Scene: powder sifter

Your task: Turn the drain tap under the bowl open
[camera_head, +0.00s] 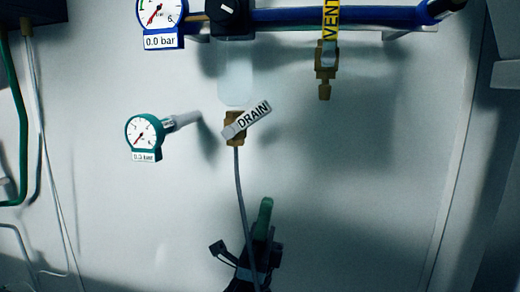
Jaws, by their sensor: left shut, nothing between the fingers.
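The drain tap (235,139) is a small brass fitting under the pale translucent bowl (236,75). A white tag-like lever marked DRAIN (250,118) lies across it, slanting up to the right. A thin grey hose (240,190) hangs from the tap. My left gripper (265,203) is at the bottom centre, below the tap and apart from it. It points up, with green fingers shut and empty, and the hose runs down past its dark body. My right gripper is not in view.
A green gauge (144,133) on a stub sits left of the tap. A brass VENT valve (326,62) hangs at the upper right. The wall panel right of the tap is clear.

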